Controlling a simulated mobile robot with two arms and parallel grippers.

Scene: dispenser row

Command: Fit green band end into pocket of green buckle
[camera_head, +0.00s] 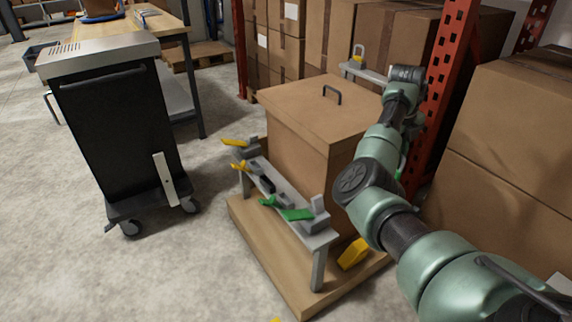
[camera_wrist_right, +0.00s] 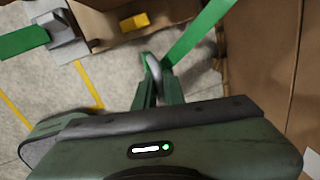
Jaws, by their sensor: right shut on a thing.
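My right gripper (camera_wrist_right: 157,80) is shut in the right wrist view, on the lower end of a long green band (camera_wrist_right: 200,28). A small grey loop (camera_wrist_right: 151,64) sits at the fingertips. The band runs up and right from the fingers. In the head view my right arm hides most of that gripper. A green piece (camera_head: 297,214) beside a grey block (camera_head: 319,213) is at the near end of a low grey bench (camera_head: 284,190). I cannot tell whether it is the buckle; its pocket is not clear. The green piece (camera_wrist_right: 22,42) and grey block (camera_wrist_right: 66,38) also show left of the gripper, apart from it.
The bench stands on a wooden pallet (camera_head: 268,265) beside a large brown box (camera_head: 318,108). Yellow pieces (camera_head: 236,142) are at the bench's far end. Another yellow piece (camera_head: 353,253) lies on the pallet. A black cart (camera_head: 115,125) stands left; floor between is clear.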

